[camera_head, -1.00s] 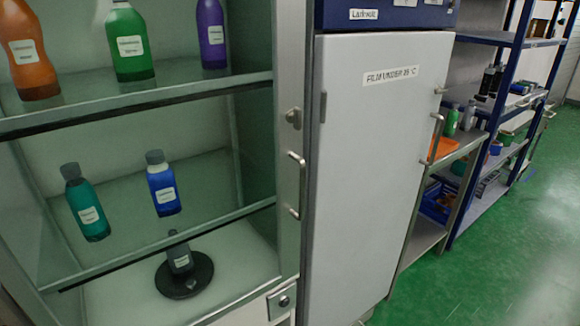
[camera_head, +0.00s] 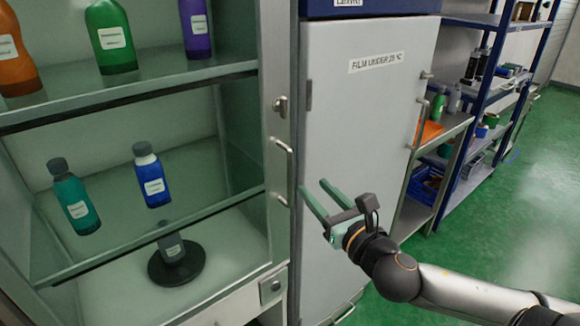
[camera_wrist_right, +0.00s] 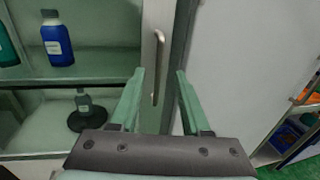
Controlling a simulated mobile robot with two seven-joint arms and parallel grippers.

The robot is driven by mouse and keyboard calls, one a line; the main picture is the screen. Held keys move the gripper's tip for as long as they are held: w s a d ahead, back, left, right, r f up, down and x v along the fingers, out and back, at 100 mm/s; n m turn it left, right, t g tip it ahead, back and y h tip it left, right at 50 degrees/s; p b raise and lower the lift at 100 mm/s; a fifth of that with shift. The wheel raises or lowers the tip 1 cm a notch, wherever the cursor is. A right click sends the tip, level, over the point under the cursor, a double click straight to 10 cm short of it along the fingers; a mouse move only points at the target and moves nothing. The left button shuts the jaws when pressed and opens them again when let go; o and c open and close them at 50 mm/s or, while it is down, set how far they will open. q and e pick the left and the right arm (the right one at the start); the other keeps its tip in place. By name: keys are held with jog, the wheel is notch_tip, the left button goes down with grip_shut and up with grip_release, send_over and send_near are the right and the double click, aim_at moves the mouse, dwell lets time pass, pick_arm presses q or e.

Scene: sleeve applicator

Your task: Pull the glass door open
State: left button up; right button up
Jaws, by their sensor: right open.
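The glass door's metal frame (camera_head: 275,65) stands along the right side of the cabinet and looks shut. Its vertical bar handle (camera_head: 283,170) is on this frame, below a small round lock. My right gripper (camera_head: 314,188) has green fingers, is open and empty, and points at the frame just right of the handle in the head view. In the right wrist view the handle (camera_wrist_right: 159,65) shows between the two fingertips (camera_wrist_right: 160,73). I cannot tell how far the fingers are from it; no contact is visible. My left gripper is not in view.
Bottles such as a blue one (camera_head: 151,176) and a teal one (camera_head: 74,197) stand on shelves behind the glass. A tall white cabinet (camera_head: 355,120) adjoins on the right, with blue shelving (camera_head: 478,130) beyond. The green floor (camera_head: 510,215) at right is open.

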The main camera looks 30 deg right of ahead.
aim_at(291, 165)
jog(key=w+b, duration=0.1)
jog(key=w, duration=0.2)
jog(key=w+d+b, duration=0.1)
jog(key=w+b, duration=0.1)
jog(key=w, duration=0.2)
jog(key=w+b, duration=0.2)
jog(key=w, duration=0.1)
jog(key=shift+w+d+f, duration=0.1)
jog(key=shift+w+d, duration=0.05)
jog(key=shift+w, duration=0.8)
grip_shut()
dwell(1.1)
